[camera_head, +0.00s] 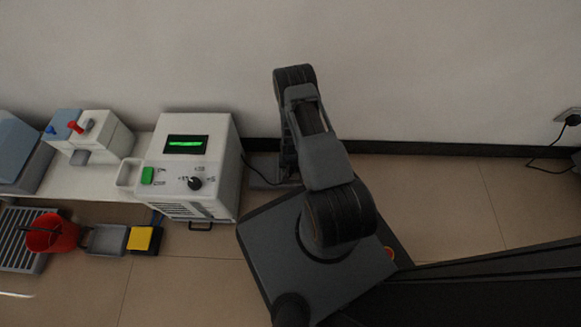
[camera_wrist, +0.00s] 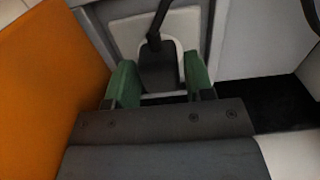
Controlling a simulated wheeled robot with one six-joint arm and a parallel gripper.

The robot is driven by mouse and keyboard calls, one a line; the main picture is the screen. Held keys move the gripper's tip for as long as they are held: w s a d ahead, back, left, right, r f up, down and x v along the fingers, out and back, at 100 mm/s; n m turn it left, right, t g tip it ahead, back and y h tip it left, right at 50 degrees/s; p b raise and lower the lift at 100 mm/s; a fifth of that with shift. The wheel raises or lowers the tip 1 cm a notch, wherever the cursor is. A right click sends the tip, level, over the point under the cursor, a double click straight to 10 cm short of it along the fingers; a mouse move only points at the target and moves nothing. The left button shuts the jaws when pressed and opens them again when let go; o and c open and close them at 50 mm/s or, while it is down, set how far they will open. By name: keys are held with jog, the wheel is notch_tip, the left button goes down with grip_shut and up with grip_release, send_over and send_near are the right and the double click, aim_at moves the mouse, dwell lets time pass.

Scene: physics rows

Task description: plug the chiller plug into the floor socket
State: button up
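The chiller (camera_head: 187,165) is a white box at the left in the head view, with a lit green display, a green button and a black knob. In the wrist view, a dark plug (camera_wrist: 158,68) with a black cable rising from it lies between the green fingers of my gripper (camera_wrist: 160,80). Whether both fingers press on it is unclear. A pale plate with a white recess (camera_wrist: 122,33), seemingly the floor socket, lies around the plug. How deep the plug sits is hidden.
A dark skirting runs along the wall. A red bucket (camera_head: 52,234), a grey tray (camera_head: 107,240) and a yellow block (camera_head: 141,239) stand at lower left. A wall outlet (camera_head: 567,116) with a black plug is at far right. An orange surface (camera_wrist: 45,80) is close at left in the wrist view.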

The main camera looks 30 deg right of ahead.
jog(key=o, duration=0.3)
jog(key=shift+o, duration=0.2)
notch_tip(320, 180, up, 14)
jog(key=p, duration=0.7)
jog(key=shift+p, duration=0.4)
jog(key=shift+f, duration=0.1)
